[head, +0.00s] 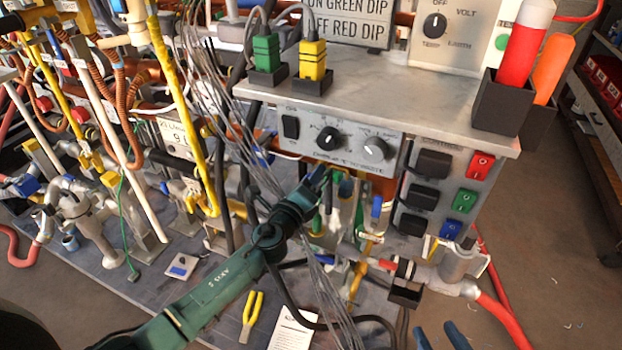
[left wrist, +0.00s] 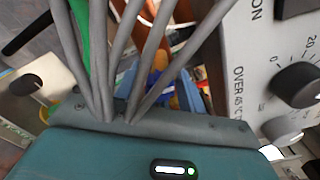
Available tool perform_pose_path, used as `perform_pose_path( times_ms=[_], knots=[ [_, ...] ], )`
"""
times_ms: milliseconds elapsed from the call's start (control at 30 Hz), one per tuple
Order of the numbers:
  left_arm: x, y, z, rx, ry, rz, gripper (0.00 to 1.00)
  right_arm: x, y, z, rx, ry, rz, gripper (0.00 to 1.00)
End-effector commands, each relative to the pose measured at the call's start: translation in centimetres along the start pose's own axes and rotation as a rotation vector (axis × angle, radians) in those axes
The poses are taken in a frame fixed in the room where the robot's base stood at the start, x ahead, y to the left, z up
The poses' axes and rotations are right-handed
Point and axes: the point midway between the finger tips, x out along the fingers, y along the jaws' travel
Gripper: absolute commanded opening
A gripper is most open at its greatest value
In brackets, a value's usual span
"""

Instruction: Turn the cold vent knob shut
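I cannot read a cold vent label on any knob. A black knob (head: 328,138) and a grey knob (head: 376,148) sit on the grey control panel; the black knob also shows in the left wrist view (left wrist: 297,83). Below the panel is a small blue handle (head: 376,206) among pipes. My left gripper (head: 322,178) is just under the panel's lower edge, below the black knob; its fingers are mostly hidden by cables and its own body. My right gripper (head: 440,338) shows only two blue fingertips at the bottom edge, spread apart with nothing visible between them.
Thin grey cables (head: 245,160) hang across the left arm. Green (head: 266,55) and yellow (head: 312,58) plugs stand on the shelf (head: 390,88). Red, green and blue switches line the panel's right side. Yellow pliers (head: 251,315) and paper (head: 292,330) lie below. Floor is open at lower right.

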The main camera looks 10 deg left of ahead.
Motion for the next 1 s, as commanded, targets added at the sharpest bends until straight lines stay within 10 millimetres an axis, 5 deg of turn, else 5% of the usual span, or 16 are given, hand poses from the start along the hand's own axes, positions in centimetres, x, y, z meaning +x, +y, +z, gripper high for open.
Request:
perform_pose_path(
  times_ms=[467, 1000],
  knots=[
    [-0.8, 0.0, 0.0, -0.001, 0.002, 0.001, 0.50, -0.1, 0.0, -0.1, 0.002, -0.001, 0.000, 0.36],
    [-11.4, 0.1, -0.1, -0.001, 0.002, 0.001, 0.50, -0.6, 0.2, -0.2, 0.020, -0.003, 0.010, 0.36]
  ],
)
